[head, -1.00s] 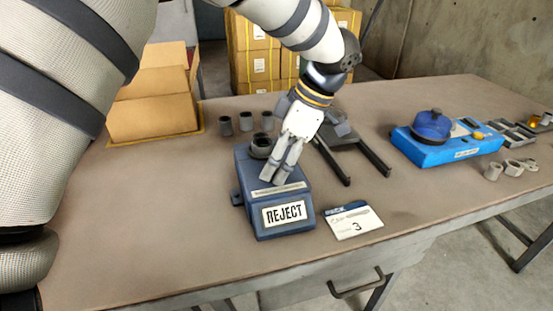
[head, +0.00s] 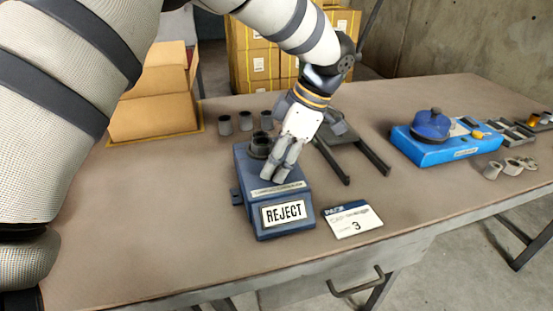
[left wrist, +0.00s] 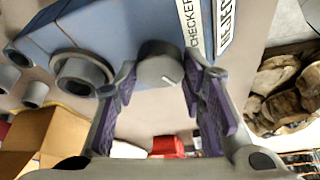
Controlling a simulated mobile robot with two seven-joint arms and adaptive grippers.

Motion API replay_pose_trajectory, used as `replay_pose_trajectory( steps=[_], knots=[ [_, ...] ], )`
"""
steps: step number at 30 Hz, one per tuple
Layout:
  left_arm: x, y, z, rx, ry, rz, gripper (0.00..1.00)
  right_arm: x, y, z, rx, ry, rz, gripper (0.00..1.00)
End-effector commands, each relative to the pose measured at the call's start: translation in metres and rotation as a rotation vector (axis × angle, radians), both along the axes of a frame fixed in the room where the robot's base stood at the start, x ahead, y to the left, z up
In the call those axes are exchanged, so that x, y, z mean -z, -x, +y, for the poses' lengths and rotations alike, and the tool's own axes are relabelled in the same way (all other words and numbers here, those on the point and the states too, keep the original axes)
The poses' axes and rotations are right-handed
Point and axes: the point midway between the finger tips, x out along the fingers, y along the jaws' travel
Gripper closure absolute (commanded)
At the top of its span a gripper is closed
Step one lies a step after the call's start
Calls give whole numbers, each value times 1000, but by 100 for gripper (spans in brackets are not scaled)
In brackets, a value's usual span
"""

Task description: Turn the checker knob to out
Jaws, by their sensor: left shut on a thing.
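The checker is a blue box (head: 245,208) with a REJECT label (head: 284,213) on its sloped front, standing on the table. It also shows in the left wrist view (left wrist: 110,32), tilted, with a grey ring-shaped socket (left wrist: 82,74) on it. The checker knob (left wrist: 160,68) is a round grey knob with a small white mark. My left gripper (head: 275,176) reaches down over the top of the checker. In the left wrist view its purple-padded fingers are on both sides of the knob, shut on it. In the head view the fingers hide the knob. My right gripper is out of view.
A white card (head: 347,219) marked 3 lies right of the checker. Grey cups (head: 245,121) and a dark two-pronged stand (head: 345,141) are behind. A blue device (head: 445,150) and small parts are further right. An open cardboard box (head: 152,116) stands back left. The front left table is clear.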

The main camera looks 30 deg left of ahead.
Motion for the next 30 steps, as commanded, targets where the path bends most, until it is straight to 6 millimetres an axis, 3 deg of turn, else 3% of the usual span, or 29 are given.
replay_pose_trajectory(
  steps=[30],
  knots=[
    [1, -3, 4, -889, 2, 1, 91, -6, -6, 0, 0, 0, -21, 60]
  ],
)
